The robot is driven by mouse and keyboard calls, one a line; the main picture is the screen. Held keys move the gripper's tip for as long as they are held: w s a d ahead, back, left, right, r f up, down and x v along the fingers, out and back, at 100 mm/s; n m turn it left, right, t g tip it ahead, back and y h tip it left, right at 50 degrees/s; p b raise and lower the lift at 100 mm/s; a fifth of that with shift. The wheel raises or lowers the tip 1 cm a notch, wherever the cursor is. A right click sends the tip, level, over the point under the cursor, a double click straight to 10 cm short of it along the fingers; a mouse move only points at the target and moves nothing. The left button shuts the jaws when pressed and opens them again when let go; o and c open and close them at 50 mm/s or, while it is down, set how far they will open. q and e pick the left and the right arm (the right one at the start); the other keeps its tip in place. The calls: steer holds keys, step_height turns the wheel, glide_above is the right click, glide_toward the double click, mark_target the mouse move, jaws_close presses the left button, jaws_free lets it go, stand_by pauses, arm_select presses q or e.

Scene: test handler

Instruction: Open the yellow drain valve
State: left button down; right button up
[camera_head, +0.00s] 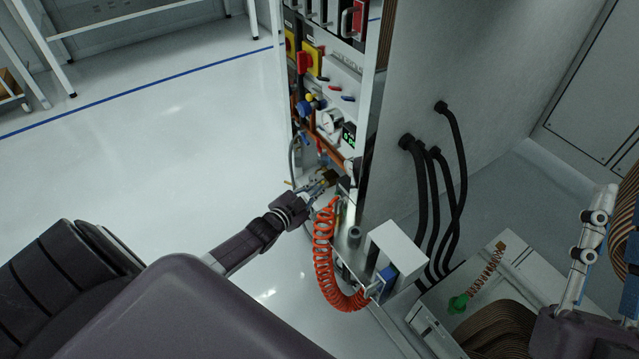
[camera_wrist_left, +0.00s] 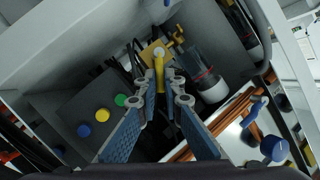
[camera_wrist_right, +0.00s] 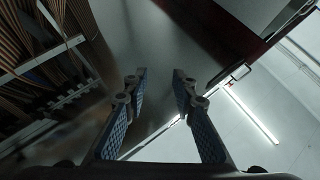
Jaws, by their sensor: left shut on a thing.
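The yellow drain valve handle (camera_wrist_left: 159,68) shows in the left wrist view, a narrow yellow lever with a pale round end, on a yellowish bracket inside the cabinet. My left gripper (camera_wrist_left: 163,92) is shut on this handle, its fingertips at either side of it. In the head view my left gripper (camera_head: 322,182) reaches into the lower open part of the cabinet, and the handle there is too small to make out clearly. My right gripper (camera_wrist_right: 160,78) is open and empty, its fingers apart, away from the cabinet front at the right.
An orange coiled hose (camera_head: 325,255) hangs just right of my left gripper. A white box (camera_head: 397,250) stands beside it. Black cables (camera_head: 420,200) run down the cabinet's side. Blue, yellow and green knobs (camera_wrist_left: 102,114) sit near the handle.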

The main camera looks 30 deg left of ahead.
steer(key=w+f+g+h+p, duration=0.2)
steer(key=w+f+g, duration=0.25)
steer(key=f, duration=0.45)
arm_select(q)
steer(key=shift+w+a+r+n+g+h+b, duration=0.2)
steer(key=shift+a+n+g+h, duration=0.25)
steer(key=shift+n, duration=0.4)
steer(key=shift+w+a+r+n+g+h+b, duration=0.15)
steer(key=shift+a+n+g+h+b, duration=0.3)
steer(key=shift+n, duration=0.45)
steer(key=shift+w+a+r+n+g+h+b, duration=0.1)
steer(key=shift+a+r+n+g+h, duration=0.15)
steer(key=shift+n+h, duration=0.45)
arm_select(e)
steer(key=shift+s+a+r+t+y, duration=0.1)
steer(key=shift+s+r+t+y, duration=0.2)
steer(key=shift+r, duration=0.55)
steer(key=shift+s+d+r+t+y, duration=0.15)
steer(key=shift+s+r+t, duration=0.25)
steer(key=shift+r, duration=0.4)
steer(key=shift+s+a+r+t+y, duration=0.15)
steer(key=shift+s+r+t+y, duration=0.15)
steer(key=shift+r, duration=0.55)
steer(key=shift+w, duration=0.1)
arm_select(q)
steer(key=c, duration=2.1)
jaws_free()
steer(key=shift+f, duration=0.1)
steer(key=shift+v, duration=5.95)
